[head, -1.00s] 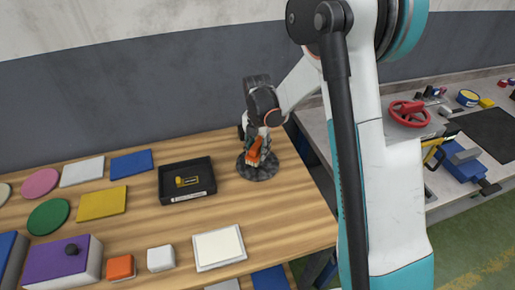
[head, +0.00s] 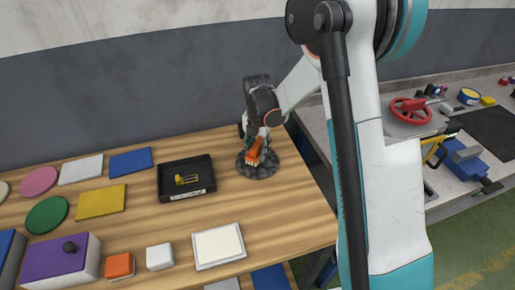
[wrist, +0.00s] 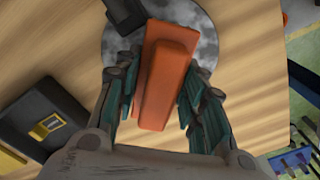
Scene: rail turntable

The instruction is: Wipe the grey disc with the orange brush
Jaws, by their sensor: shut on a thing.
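The orange brush (head: 255,155) is in my gripper (head: 254,148), over the grey disc (head: 261,172) near the right end of the wooden table. In the wrist view the orange brush (wrist: 166,75) lies between the two fingers of my gripper (wrist: 153,95), which are shut on its sides. The grey disc (wrist: 206,48) shows behind and around the brush, with a mottled light and dark surface. Whether the brush's underside touches the disc is hidden.
A black tray (head: 165,194) with a small yellow thing stands left of the disc. Coloured plates, a purple box (head: 58,262) and small blocks lie farther left and in front. At right, a grey bench holds a red handwheel (head: 411,111) and a blue vise (head: 463,160).

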